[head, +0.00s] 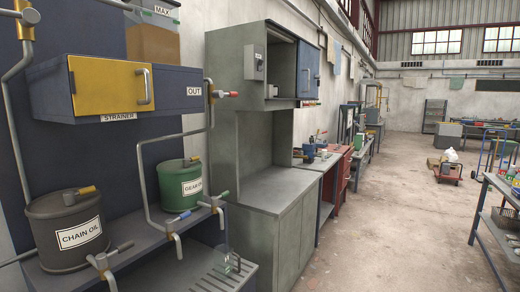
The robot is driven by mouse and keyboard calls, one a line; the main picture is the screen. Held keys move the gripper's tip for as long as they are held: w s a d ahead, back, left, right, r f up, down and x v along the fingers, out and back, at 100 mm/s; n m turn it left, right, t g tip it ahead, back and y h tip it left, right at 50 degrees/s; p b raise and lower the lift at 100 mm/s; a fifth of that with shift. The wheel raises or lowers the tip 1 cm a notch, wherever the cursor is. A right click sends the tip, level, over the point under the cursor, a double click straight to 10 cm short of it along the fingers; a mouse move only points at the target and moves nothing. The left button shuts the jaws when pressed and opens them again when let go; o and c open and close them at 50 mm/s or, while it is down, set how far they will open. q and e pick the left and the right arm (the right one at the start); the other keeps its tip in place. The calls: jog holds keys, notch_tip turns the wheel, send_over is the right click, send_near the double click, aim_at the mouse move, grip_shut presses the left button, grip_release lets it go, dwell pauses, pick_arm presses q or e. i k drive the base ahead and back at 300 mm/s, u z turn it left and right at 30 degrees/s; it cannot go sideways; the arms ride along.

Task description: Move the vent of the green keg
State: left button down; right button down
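The green keg (180,187) stands on the shelf in the left half of the head view, its white label partly readable as "GEAR O…". A small yellow-orange lever (192,160), which looks like its vent, sits on the keg's lid towards the right; its exact setting is too small to tell. A grey pipe passes in front of the keg's left side. Neither of my grippers shows in the head view.
A dark keg labelled "CHAIN OIL" (70,232) stands to the left with its own yellow-orange lever. Above is a box with a yellow "STRAINER" door (110,86). Taps and pipes crowd the front. A clear vessel (228,262) stands below right. The floor (385,215) at right is open.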

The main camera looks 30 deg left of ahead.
aim_at(186, 161)
jog(key=i, duration=1.6)
jog(key=u, duration=0.45)
